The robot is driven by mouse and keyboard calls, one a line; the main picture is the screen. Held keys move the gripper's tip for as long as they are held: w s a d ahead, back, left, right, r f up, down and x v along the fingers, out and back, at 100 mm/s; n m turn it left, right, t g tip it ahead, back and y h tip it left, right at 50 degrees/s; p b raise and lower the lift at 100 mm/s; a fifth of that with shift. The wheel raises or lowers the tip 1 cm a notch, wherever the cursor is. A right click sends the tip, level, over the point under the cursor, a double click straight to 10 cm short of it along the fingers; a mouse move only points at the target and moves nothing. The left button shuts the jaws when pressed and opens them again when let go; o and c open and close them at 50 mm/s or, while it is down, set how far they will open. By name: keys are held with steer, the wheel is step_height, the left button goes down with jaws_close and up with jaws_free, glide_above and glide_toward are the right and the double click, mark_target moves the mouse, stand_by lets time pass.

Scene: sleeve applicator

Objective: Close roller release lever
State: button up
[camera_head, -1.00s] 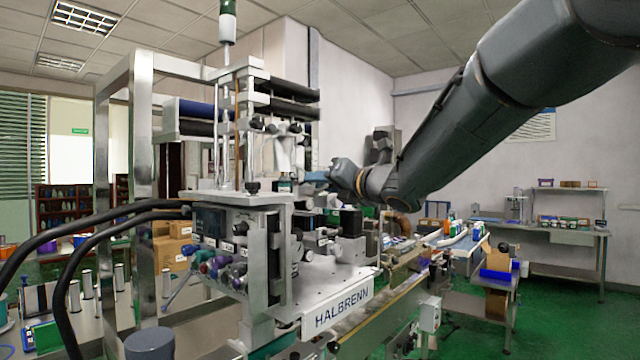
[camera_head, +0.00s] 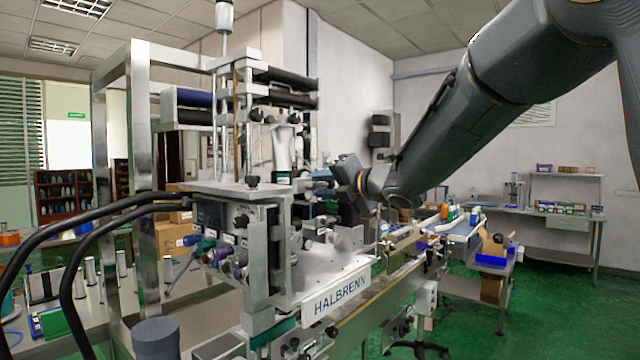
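The sleeve applicator, a grey metal machine with a white HALBRENN plate (camera_head: 342,292), fills the middle of the view. Its rollers (camera_head: 287,98) are dark bars at the upper right of its column. I cannot make out the roller release lever for certain among the small parts below the rollers. My gripper (camera_head: 318,185) is at the end of my dark arm, which comes in from the upper right. It points left, beside the machine's upper part. Its fingers are small and blend with the parts behind, so contact and opening cannot be told.
A steel frame post (camera_head: 144,150) and black hoses (camera_head: 95,215) stand at the left. A conveyor (camera_head: 385,290) runs along the machine's front right. A workbench (camera_head: 545,225) stands at the back right. Green floor is clear at the lower right.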

mark_target(333, 185)
steer(key=shift+o, duration=0.7)
steer(key=shift+r, duration=0.1)
steer(key=b+v, duration=0.2)
steer(key=v, duration=0.5)
steer(key=shift+s+d, duration=0.2)
steer(key=shift+s, duration=0.15)
